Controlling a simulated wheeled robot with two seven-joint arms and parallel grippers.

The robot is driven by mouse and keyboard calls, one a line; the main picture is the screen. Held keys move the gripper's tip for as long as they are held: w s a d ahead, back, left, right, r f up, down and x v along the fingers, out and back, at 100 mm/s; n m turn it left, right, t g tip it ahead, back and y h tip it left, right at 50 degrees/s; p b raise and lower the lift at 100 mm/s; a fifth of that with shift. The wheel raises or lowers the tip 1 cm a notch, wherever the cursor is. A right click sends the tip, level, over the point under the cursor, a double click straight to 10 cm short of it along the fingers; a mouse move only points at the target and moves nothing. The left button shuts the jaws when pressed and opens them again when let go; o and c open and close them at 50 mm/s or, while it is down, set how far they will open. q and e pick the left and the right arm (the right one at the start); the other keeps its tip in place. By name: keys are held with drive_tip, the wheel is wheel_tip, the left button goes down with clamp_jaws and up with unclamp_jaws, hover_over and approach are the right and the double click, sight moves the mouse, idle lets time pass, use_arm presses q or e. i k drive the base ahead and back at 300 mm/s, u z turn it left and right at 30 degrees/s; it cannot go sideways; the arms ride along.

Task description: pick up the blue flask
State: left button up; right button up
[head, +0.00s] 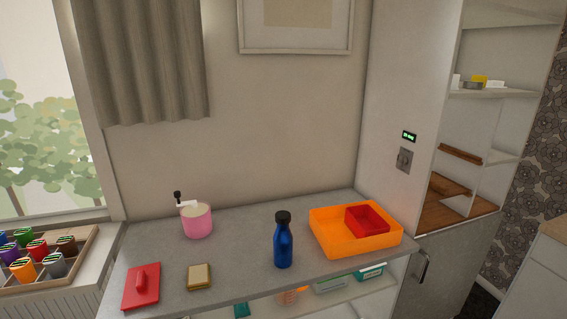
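The blue flask (283,246) stands upright on the grey counter (236,258), near its front edge. It has a black cap and is fully visible. Neither of my grippers shows in the head view, and nothing is touching the flask.
An orange tray (328,239) with a red box (367,220) in it sits right of the flask. A pink dispenser (197,221), a sponge (199,276) and a red lidded item (142,287) are to the left. A shelf (330,296) with containers lies below. A tall cabinet (400,120) bounds the right.

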sight(282, 237)
drive_tip(key=z, duration=0.45)
drive_tip(key=k, duration=0.5)
drive_tip(key=z, duration=1.25)
drive_tip(key=i, duration=1.7)
drive_tip(key=u, duration=1.35)
drive_tip(key=i, duration=0.35)
drive_tip(key=u, duration=0.3)
